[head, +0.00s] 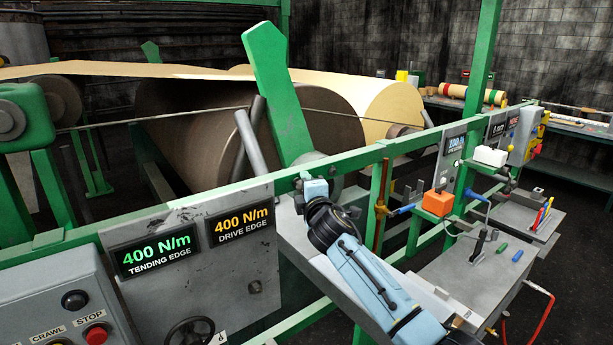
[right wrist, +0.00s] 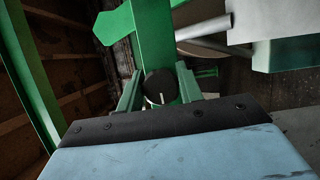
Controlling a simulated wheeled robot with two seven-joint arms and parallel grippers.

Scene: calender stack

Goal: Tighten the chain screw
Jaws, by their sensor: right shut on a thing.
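The chain screw (right wrist: 160,87) shows in the right wrist view as a dark round head with a white line across it, in front of a green upright post. My right gripper (right wrist: 161,95) has one finger on each side of it and is shut on it. In the head view my right gripper (head: 308,188) reaches in from the lower right to the green frame, at the foot of the tilted green arm. There the screw head is hidden by my gripper. My left gripper is not in view.
A green rail (head: 350,160) runs across the machine in front of large rolls (head: 200,130). A panel with two 400 N/m displays (head: 240,225) stands left of my arm.

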